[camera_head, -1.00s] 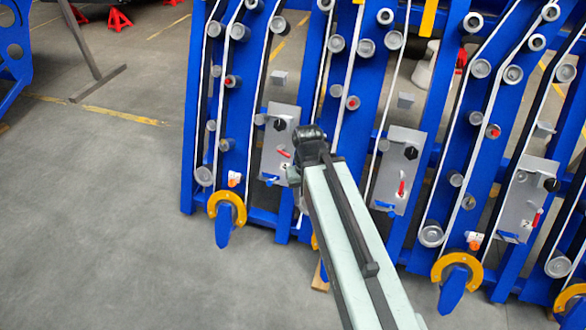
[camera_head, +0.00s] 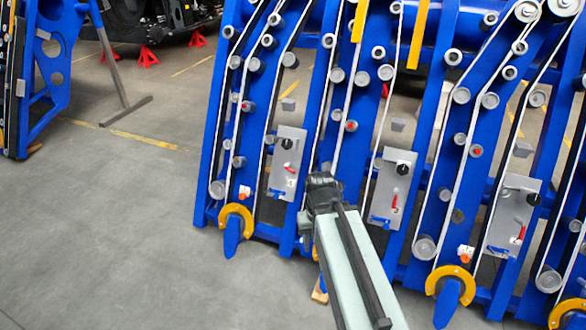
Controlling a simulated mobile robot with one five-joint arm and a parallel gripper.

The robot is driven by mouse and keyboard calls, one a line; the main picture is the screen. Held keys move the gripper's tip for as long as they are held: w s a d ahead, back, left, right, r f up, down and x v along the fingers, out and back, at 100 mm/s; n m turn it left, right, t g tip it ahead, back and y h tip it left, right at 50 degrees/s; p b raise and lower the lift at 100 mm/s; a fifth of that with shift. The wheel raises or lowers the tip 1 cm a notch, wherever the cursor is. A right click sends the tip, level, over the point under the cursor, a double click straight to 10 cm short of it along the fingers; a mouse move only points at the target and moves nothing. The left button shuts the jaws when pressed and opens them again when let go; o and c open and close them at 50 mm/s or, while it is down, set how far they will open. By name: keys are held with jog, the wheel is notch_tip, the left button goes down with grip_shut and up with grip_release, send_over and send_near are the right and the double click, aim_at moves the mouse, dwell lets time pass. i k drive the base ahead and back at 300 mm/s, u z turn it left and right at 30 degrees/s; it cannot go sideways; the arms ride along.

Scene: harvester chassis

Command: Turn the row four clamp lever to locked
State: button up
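Several blue row units stand side by side, and three grey plates with black knobs and red clamp levers show on them. The left plate (camera_head: 281,181) has a red lever (camera_head: 290,170) that looks tilted. The middle plate (camera_head: 383,178) has a near-upright red lever (camera_head: 394,201). The right plate (camera_head: 508,205) has a red lever (camera_head: 520,235), slightly tilted. No row numbers are readable, so I cannot tell which is row four. My gripper (camera_head: 321,186) appears in the picture between the left and middle plates. Its fingers are not distinguishable, and nothing held shows.
Yellow-orange rings (camera_head: 236,222) with blue pointed tips stick out low at the front of the units. Grey rollers and white belts line the blue frames. Another blue frame (camera_head: 48,75) stands at the far left. The grey floor (camera_head: 110,240) at left is open.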

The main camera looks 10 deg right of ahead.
aim_at(289, 169)
jog(key=u, duration=0.45)
jog(key=i, duration=1.5)
jog(key=u, duration=0.8)
jog(key=k, duration=0.8)
jog(key=u, duration=0.25)
jog(key=i, duration=0.9)
jog(key=z, duration=0.1)
